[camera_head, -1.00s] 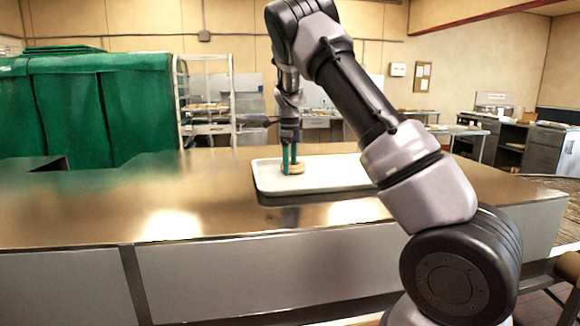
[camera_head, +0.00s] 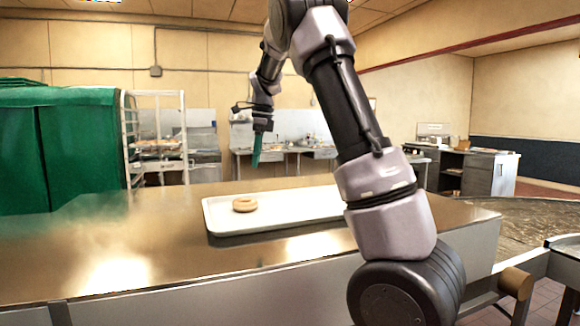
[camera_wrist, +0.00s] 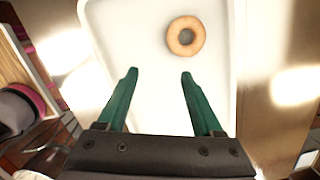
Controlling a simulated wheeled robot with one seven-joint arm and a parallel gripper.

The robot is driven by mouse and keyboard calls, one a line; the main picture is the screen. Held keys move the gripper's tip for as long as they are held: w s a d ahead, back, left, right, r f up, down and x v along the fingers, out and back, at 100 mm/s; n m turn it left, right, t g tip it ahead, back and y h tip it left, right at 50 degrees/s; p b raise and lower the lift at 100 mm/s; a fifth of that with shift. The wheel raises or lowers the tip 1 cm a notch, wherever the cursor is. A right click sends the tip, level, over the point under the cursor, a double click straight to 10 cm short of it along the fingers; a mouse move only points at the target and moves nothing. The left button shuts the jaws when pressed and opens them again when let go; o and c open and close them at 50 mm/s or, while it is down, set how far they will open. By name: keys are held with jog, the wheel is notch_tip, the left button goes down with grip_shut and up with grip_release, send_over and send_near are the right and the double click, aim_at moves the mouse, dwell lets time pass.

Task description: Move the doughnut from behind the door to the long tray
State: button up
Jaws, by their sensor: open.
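The doughnut (camera_head: 245,204) is a light brown ring lying flat on the left end of the long white tray (camera_head: 290,212), which rests on the metal counter. In the wrist view the doughnut (camera_wrist: 186,36) lies on the white tray (camera_wrist: 130,38) beyond my fingertips, touching neither. My gripper (camera_head: 256,160) is above the tray, clear of the doughnut, its green fingers pointing down. In the wrist view my gripper (camera_wrist: 159,74) is open, with nothing between its fingers. My arm hides the right end of the tray in the head view. I see no door that I can identify.
The metal counter (camera_head: 130,235) is bare left of the tray. A green covered rack (camera_head: 70,150) and a white wire rack (camera_head: 157,140) stand behind it at the left. Worktables line the back wall, and a wooden-topped surface (camera_head: 500,225) lies to the right.

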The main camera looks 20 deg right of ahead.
jog(key=s+d+r+n+t+y, duration=0.1)
jog(key=s+d+r+n+t, duration=0.15)
jog(key=s+n, duration=0.45)
jog(key=s+d+r+n+t+y, duration=0.15)
jog(key=s+r, duration=0.25)
jog(key=s, duration=0.7)
jog(key=s+f+n+t+h, duration=0.1)
jog(key=s+f+n, duration=0.1)
jog(key=s+n, duration=0.2)
jog(key=s+a+f+n+t+h, duration=0.1)
jog(key=s+n, duration=0.4)
jog(key=s, duration=0.5)
jog(key=shift+s+f, duration=0.35)
jog(key=shift+a, duration=0.1)
